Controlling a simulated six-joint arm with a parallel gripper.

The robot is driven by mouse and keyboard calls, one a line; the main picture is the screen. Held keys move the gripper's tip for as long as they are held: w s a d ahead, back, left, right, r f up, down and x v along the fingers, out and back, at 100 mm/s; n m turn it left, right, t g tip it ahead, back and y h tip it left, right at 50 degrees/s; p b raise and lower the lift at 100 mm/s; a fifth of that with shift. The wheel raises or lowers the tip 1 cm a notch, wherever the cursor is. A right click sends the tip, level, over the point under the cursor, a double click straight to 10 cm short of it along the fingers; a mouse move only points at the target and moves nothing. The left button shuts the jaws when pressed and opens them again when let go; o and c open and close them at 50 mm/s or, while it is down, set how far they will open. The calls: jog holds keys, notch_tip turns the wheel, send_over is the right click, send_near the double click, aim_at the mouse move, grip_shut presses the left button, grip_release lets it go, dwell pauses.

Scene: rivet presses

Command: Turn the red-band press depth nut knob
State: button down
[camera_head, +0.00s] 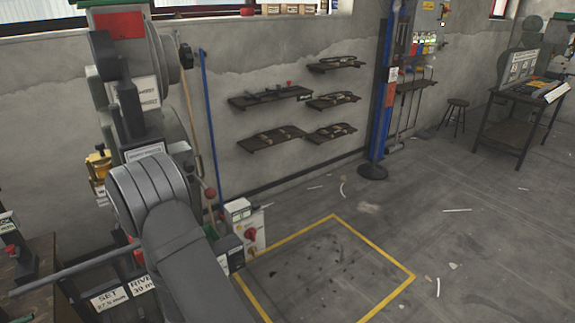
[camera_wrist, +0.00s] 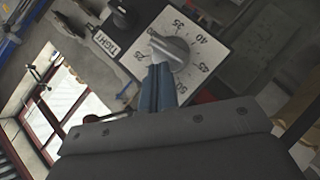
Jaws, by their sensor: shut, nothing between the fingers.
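The press with the red band (camera_head: 118,25) stands at the left in the head view, partly hidden behind my arm. In the wrist view a grey pointer knob (camera_wrist: 176,54) sits on a white dial plate (camera_wrist: 202,25) marked with numbers including 25, 35, 45 and 50. The knob's light pointer end faces left, near 25 and a "TIGHT" label (camera_wrist: 105,44). My gripper (camera_wrist: 158,72) is shut and empty, its blue fingertips at the pointer end of the knob; I cannot tell whether they touch. The head view does not clearly show my gripper or the dial.
Signs reading "SET 27 ½ mm" (camera_head: 109,298) and "RIVET 30" (camera_head: 143,284) are low on the press. A box with a red knob (camera_head: 250,233) stands right of my arm. Wall shelves (camera_head: 270,97) hang behind. The yellow-outlined floor area (camera_head: 330,265) is free of large objects.

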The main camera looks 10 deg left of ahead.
jog(key=shift+r, duration=0.1)
jog(key=s+d+r+m+g+y, duration=0.4)
jog(key=s+r+g, duration=0.1)
jog(key=r+g, duration=0.15)
jog(key=x, duration=0.9)
jog(key=shift+w, duration=0.25)
dwell(0.4)
jog(key=shift+t, duration=0.25)
